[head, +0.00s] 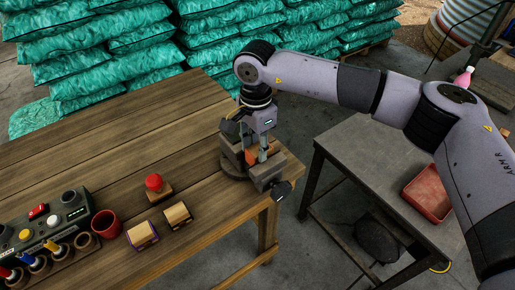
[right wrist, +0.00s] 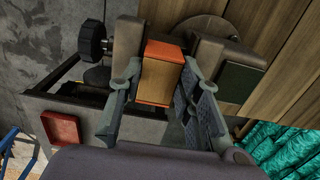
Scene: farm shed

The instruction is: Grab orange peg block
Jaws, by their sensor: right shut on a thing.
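The orange peg block (right wrist: 158,82) is a wooden block with an orange face, seen in the right wrist view between my fingers. In the head view only a small orange part of it (head: 251,157) shows. My right gripper (right wrist: 163,110) is shut on it, with one finger on each side. In the head view my right gripper (head: 257,148) points down at the vise. The grey vise (head: 268,172) stands at the table's right corner. The block appears between its two jaws; whether it touches them I cannot tell. My left gripper is not in view.
On the wooden table (head: 130,135) stand a red-knobbed block (head: 154,184), two wooden blocks (head: 142,235) (head: 177,215), a red cup (head: 106,223) and a control box (head: 45,222). A grey side table (head: 375,150) holds a red tray (head: 428,193). Green sacks (head: 105,50) are stacked behind.

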